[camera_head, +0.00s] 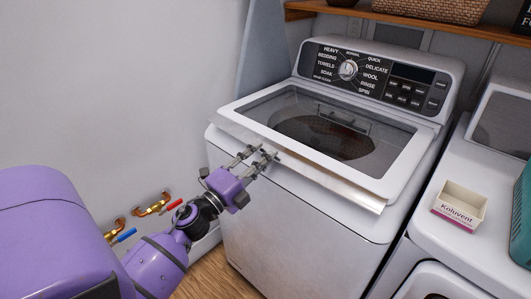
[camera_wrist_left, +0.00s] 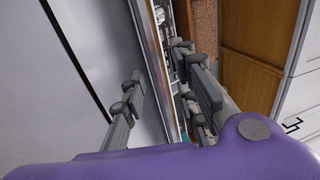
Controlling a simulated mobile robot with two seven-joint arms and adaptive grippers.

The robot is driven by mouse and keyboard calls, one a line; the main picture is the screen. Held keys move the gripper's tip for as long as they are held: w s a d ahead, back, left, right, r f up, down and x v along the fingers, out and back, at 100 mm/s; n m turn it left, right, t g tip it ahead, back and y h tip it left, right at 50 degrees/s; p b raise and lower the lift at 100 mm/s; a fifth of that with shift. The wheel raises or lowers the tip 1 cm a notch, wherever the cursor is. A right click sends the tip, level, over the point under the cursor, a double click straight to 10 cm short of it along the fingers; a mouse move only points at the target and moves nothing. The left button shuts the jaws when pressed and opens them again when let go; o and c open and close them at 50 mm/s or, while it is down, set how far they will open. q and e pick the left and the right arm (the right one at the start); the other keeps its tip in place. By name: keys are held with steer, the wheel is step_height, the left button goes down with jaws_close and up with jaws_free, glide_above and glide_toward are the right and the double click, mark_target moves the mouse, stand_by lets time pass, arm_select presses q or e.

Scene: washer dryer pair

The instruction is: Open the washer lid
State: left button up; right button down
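The white washer (camera_head: 300,215) stands in the middle of the head view, with its control panel at the back. Its lid (camera_head: 396,168) has a dark see-through window and a silver front strip (camera_head: 330,168). The lid lies down or nearly down over the tub; I cannot tell whether it is slightly raised. My left gripper (camera_head: 262,157) is at the left part of the lid's front edge. In the left wrist view its fingers (camera_wrist_left: 165,97) are apart, with the lid's edge showing between them. Contact is not clear. My right gripper is not in view.
The dryer (camera_head: 478,245) stands close on the right, with a small Kohvent box (camera_head: 460,204) and a teal object (camera_head: 522,215) on top. A wooden shelf with a basket (camera_head: 440,8) is above the washer. Water taps (camera_head: 152,204) are on the left wall.

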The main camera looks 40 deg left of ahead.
arm_select(q)
steer(key=shift+x, duration=0.95)
jaws_close()
